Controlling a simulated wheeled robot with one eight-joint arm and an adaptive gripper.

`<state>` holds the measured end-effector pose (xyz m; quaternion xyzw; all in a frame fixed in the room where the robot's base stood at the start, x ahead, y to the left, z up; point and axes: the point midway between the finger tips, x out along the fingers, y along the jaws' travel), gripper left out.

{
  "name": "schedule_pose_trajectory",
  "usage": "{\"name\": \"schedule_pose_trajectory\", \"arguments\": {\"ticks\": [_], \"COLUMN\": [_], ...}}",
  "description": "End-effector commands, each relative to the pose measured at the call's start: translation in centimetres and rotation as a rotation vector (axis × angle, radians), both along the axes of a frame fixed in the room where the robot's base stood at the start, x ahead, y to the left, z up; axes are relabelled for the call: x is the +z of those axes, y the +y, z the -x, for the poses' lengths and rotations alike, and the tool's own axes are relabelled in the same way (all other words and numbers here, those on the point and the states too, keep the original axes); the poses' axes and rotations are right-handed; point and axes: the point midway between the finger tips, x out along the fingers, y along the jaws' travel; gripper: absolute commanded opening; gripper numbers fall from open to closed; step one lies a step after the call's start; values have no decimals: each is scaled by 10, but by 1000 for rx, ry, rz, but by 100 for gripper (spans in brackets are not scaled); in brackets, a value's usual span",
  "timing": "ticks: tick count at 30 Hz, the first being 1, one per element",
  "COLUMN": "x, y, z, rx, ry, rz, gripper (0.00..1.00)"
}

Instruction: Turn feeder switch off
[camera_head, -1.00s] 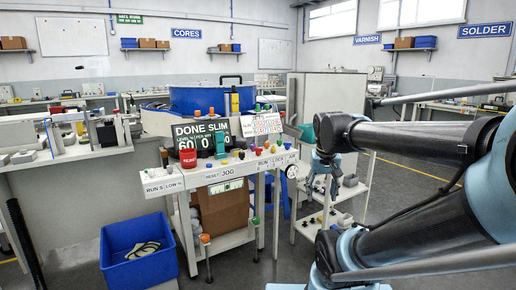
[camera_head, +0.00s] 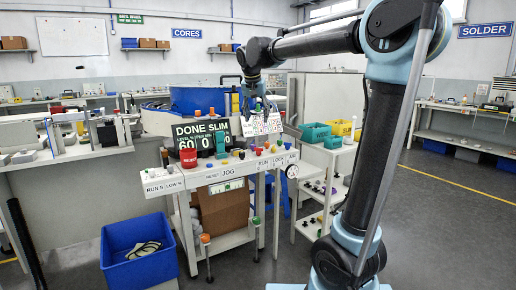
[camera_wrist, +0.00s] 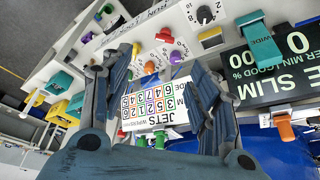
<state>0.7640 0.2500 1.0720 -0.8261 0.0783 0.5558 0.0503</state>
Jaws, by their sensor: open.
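The feeder control panel (camera_head: 222,177) stands mid-picture in the head view, with small coloured buttons and switches along its top. I cannot read which one is the feeder switch. My gripper (camera_head: 255,103) is over the panel's back part, near the white number card (camera_head: 262,126). In the wrist view my gripper (camera_wrist: 160,62) is open and empty, with its fingers on either side of the "JETS" card (camera_wrist: 158,102). The fingers hide parts of the panel.
The "DONE SLIM" display (camera_head: 202,138) stands behind the panel's buttons. A blue bowl (camera_head: 190,101) is behind it. A cart with teal bins (camera_head: 314,132) stands to the right.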

Motion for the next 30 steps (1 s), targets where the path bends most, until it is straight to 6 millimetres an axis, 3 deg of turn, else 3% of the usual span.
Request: {"name": "schedule_pose_trajectory", "arguments": {"ticks": [3, 8, 30], "x": [2, -8, -125], "y": [10, 10, 0], "z": [-6, -11, -58], "rx": [-4, -6, -7], "ry": [-6, -7, -6], "rz": [-3, -3, -3], "gripper": [55, 55, 55]}}
